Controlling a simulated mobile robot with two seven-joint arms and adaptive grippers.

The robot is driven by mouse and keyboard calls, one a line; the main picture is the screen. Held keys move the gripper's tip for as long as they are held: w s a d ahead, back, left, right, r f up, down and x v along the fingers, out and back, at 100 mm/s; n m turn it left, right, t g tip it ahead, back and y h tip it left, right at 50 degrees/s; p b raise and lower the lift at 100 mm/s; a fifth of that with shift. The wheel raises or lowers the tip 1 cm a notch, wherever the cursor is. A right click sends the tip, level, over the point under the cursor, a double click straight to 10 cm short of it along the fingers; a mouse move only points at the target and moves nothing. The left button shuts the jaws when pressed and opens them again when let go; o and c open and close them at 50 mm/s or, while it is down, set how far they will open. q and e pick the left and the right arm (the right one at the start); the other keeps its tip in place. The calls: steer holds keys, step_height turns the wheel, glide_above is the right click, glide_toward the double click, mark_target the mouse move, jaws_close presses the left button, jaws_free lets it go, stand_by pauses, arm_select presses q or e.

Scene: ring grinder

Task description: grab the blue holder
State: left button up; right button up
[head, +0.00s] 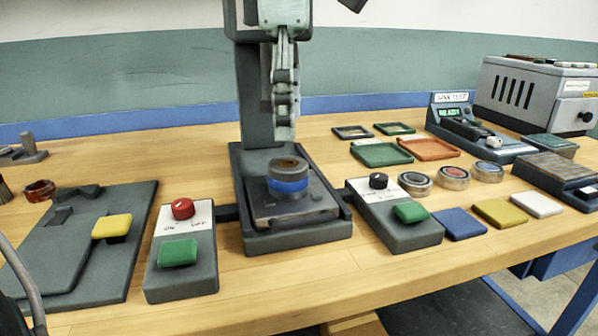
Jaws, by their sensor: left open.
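Several blue things show in the head view, and I cannot tell for sure which is the blue holder. A blue band (288,185) circles the dark, brown-topped cylinder on the press base. A round metal-rimmed piece with a blue centre (488,171) sits at the right, beside a red-centred one (455,175). A flat blue pad (459,224) lies near the front edge. Only a grey curved part of my left gripper (22,285) seems to show at the lower left edge; it is open and far from these. My right gripper is not in view.
The press (262,100) stands mid-table. Control boxes with a green pad stand left (190,268) and right (400,229) of it. A dark plate (105,270) lies at left. A tester (470,128) and shallow trays (428,148) are at the back right. Bare wood shows along the front.

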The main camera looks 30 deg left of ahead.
mark_target(289, 163)
arm_select(q)
steer(key=shift+a+f, duration=0.15)
steer(key=shift+f, duration=0.2)
steer(key=f, duration=0.7)
steer(key=shift+s+d, duration=0.15)
steer(key=shift+d, duration=0.05)
steer(key=shift+c, duration=0.4)
steer(key=shift+r, duration=0.1)
jaws_close()
